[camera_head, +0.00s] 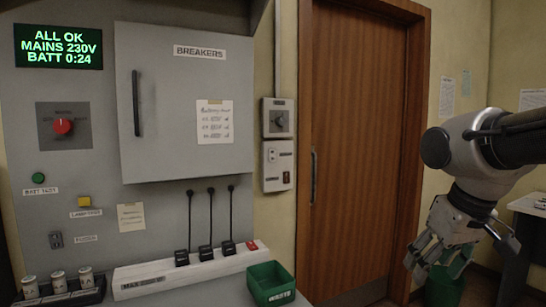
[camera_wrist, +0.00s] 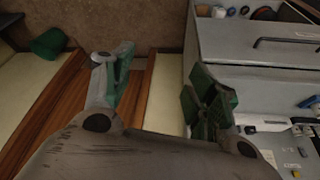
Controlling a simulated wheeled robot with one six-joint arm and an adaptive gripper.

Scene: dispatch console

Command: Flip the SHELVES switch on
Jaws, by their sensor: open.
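No label reading SHELVES can be made out in either view. I cannot tell which, if any, is the SHELVES switch. My gripper (camera_head: 434,264) is at the right, in front of the wall right of the door, apart from all of these. In the wrist view my gripper (camera_wrist: 160,85) is open, with nothing between its green-padded fingers.
A grey BREAKERS cabinet (camera_head: 185,100) is shut. A white power strip (camera_head: 190,270) with black plugs and a green bin (camera_head: 271,284) lie on the console ledge. A red knob (camera_head: 62,127) sits at the left. The wooden door (camera_head: 352,130) is shut, with open space before it.

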